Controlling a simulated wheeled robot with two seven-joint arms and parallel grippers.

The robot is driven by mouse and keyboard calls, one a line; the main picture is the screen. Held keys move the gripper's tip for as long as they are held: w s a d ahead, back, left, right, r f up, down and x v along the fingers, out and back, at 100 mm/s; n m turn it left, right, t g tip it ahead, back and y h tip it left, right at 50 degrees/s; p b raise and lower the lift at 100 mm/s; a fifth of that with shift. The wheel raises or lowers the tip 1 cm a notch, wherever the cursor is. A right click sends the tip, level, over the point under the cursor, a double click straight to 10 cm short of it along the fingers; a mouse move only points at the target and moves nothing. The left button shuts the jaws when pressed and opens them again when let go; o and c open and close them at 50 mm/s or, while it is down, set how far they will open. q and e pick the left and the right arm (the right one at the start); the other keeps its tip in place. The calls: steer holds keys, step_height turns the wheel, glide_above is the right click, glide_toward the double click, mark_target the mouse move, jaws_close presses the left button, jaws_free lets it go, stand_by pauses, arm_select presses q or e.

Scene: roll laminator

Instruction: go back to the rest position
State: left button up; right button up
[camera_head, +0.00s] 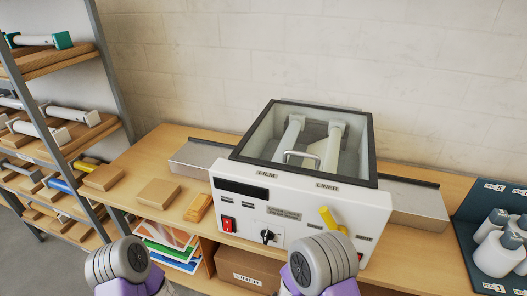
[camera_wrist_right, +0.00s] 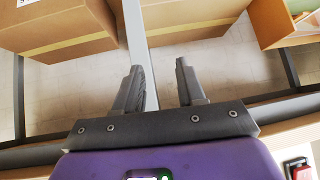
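The laminator (camera_head: 290,215) stands on the wooden bench, with its glass-topped lid down over two white rolls labelled FILM and LINER. Its front carries a red switch (camera_head: 228,224), a black knob (camera_head: 267,236) and a yellow lever (camera_head: 331,219). In the right wrist view, my right gripper (camera_wrist_right: 162,85) is open, with nothing between its fingers. Beyond the fingers are boxes and floor. In the head view, rounded grey and purple parts of both my arms show at the bottom edge, in front of the bench. My left gripper's fingers are out of view.
A shelf rack (camera_head: 65,110) with several rolls stands at the left. Wooden blocks (camera_head: 158,193) lie on the bench left of the laminator. A cardboard box (camera_head: 247,268) and coloured sheets (camera_head: 170,244) are below the bench top. A dark tray (camera_head: 480,207) with white rolls is at the right.

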steer(key=s+d+f+g+y, duration=0.2)
steer(key=s+f+g, duration=0.1)
steer(key=s, duration=0.4)
steer(key=s+d+f+g+y, duration=0.1)
steer(key=s+f+g+y, duration=0.2)
steer(key=s, duration=0.5)
steer(key=shift+s+d+f+g, duration=0.2)
steer(key=shift+d+f+g, duration=0.2)
steer(key=shift+f+g, duration=0.5)
steer(key=shift+r, duration=0.15)
